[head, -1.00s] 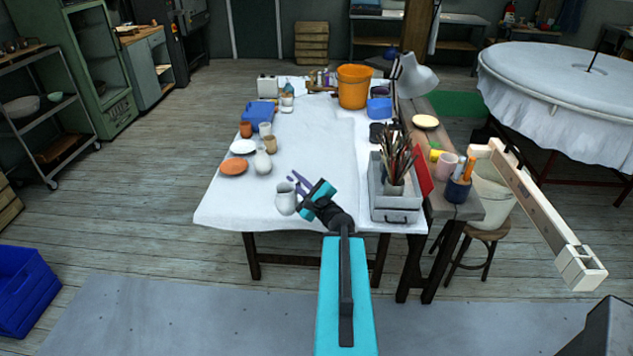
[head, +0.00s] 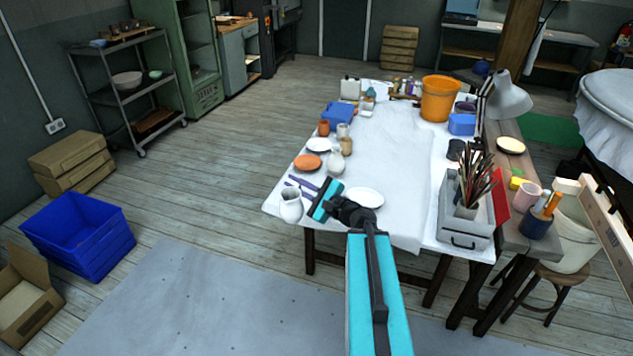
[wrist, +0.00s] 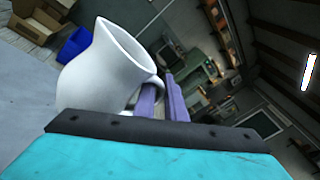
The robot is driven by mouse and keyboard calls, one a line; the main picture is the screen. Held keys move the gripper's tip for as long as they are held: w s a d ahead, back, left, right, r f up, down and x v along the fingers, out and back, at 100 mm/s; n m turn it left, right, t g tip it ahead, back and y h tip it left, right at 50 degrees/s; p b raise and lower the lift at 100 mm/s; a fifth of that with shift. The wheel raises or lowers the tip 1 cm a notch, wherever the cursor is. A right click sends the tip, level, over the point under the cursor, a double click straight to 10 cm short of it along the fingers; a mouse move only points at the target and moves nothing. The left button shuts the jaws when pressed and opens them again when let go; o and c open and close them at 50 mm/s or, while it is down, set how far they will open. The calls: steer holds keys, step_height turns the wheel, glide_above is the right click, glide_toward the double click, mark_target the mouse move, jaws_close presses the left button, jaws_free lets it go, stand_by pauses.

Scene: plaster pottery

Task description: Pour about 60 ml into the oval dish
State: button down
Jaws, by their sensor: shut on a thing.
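A white jug (head: 291,207) is held by its handle in my gripper (head: 300,186), over the near left edge of the white-covered table (head: 395,160). In the wrist view the jug (wrist: 100,75) fills the left side, its handle between my purple fingers (wrist: 160,100). It looks roughly upright in the head view. Its contents are hidden. A white oval-looking dish (head: 366,197) lies on the table just right of my gripper, partly hidden by my wrist.
An orange plate (head: 307,162), a white plate (head: 319,145), a small white vase (head: 335,160) and cups stand farther back on the left. A grey toolbox with brushes (head: 466,215) is at the right. The table's middle is clear.

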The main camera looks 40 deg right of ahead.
steer(key=a+r+n+g+y+p, duration=0.1)
steer(key=a+n+g+y, duration=0.6)
steer(key=a, duration=1.8)
steer(key=r+y, duration=0.1)
steer(key=y, duration=0.2)
steer(key=shift+a+n+p, duration=0.3)
steer(key=shift+a, duration=0.05)
steer(key=shift+a, duration=0.15)
